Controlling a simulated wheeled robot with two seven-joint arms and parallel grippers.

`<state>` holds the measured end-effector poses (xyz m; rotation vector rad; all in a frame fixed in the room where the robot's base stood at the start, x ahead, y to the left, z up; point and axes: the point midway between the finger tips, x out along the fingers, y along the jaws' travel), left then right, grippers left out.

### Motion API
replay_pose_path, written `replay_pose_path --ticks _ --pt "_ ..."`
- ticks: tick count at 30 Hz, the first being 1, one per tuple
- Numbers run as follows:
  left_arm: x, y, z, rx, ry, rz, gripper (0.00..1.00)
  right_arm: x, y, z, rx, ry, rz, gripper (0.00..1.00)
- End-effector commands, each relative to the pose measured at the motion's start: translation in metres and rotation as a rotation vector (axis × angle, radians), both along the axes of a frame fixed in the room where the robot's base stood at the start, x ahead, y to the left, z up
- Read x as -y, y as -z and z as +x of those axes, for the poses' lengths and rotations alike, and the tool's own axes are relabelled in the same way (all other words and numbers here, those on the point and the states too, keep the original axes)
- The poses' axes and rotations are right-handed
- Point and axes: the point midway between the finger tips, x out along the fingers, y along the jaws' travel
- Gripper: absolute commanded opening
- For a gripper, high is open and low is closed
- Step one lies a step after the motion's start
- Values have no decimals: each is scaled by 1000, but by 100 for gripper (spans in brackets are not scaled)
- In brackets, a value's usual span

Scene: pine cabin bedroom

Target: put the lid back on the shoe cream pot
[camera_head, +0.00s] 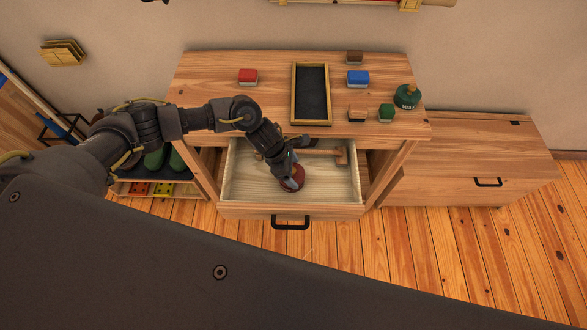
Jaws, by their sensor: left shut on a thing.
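A dark green pot (406,97) with a lettered label stands at the right end of the wooden table top. Its top is too small to tell whether it is open or covered. My left gripper (291,179) reaches down into the open drawer (240,183). It is shut on a round reddish-brown thing (293,187), low over or on the drawer floor. The gripper hides much of this thing, and I cannot tell surely whether it is the lid. My right gripper is not in view.
A wooden tool (341,157) lies at the drawer's back. On the table top are a dark tray (311,90) and several small brushes or blocks: red (248,76), blue (358,77), green (387,112) and brown. A lower wooden chest (470,150) stands at right, its top mostly clear.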

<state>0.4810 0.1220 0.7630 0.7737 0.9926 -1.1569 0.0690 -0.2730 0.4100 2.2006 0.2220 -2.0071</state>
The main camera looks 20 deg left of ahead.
Motion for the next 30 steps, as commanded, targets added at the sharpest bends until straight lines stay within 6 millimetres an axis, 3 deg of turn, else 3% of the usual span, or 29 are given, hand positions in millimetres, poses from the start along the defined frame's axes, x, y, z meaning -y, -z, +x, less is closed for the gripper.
replay_pose_path --ticks 30 --pt "0 3 0 0 0 0 55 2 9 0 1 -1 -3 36"
